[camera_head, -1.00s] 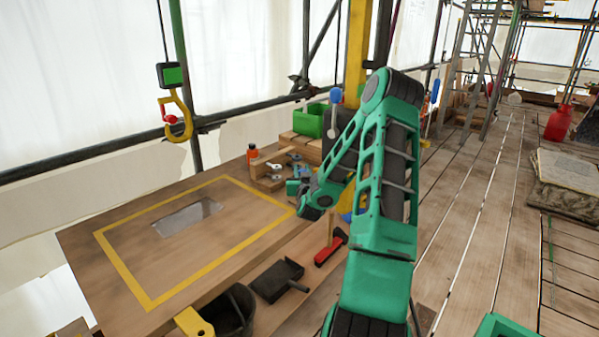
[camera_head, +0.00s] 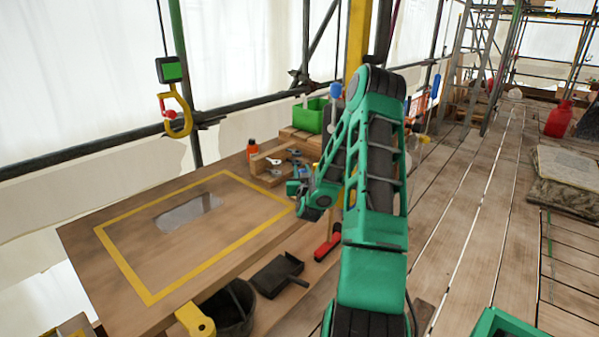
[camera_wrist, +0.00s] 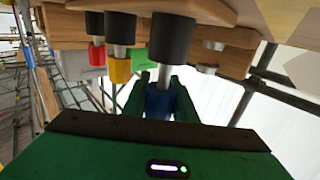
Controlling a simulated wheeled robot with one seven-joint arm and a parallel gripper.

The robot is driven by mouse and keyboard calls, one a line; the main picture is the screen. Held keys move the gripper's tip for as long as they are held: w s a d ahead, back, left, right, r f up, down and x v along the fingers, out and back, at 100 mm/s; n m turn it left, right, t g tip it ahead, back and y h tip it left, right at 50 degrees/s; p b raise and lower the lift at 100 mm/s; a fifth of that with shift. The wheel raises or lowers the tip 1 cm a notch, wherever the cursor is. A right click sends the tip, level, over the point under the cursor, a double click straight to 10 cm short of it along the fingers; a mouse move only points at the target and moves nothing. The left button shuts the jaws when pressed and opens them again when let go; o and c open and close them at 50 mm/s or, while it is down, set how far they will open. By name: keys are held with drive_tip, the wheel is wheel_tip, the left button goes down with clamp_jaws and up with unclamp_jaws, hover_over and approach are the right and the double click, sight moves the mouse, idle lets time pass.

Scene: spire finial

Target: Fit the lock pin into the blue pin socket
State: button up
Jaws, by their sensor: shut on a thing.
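My gripper (camera_head: 295,187) is at the right end of the workbench, beside the wooden rack, and is small in the head view. In the wrist view, its green fingers (camera_wrist: 160,98) are shut on the blue end of a pin (camera_wrist: 159,103), which I take as the lock pin. Its bare metal shank (camera_wrist: 164,75) shows between the blue end and a black cylinder (camera_wrist: 172,38). I cannot tell whether the shank sits inside that cylinder or only lines up with it. No separate blue pin socket can be made out.
A red-ended piece (camera_wrist: 97,55) and a yellow-ended piece (camera_wrist: 120,69) stand beside mine under similar black cylinders. The wooden rack (camera_head: 262,162) holds small metal parts near a green bin (camera_head: 309,116). The bench top (camera_head: 125,215) is mostly clear; a hook (camera_head: 178,115) hangs above it.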

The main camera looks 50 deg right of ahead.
drive_tip(key=shift+f, duration=0.75)
drive_tip(key=o, duration=1.1)
drive_tip(key=shift+o, duration=0.2)
drive_tip(key=v, duration=1)
drive_tip(key=shift+s+a, duration=0.2)
drive_tip(key=shift+a, duration=0.05)
drive_tip(key=shift+w, duration=0.1)
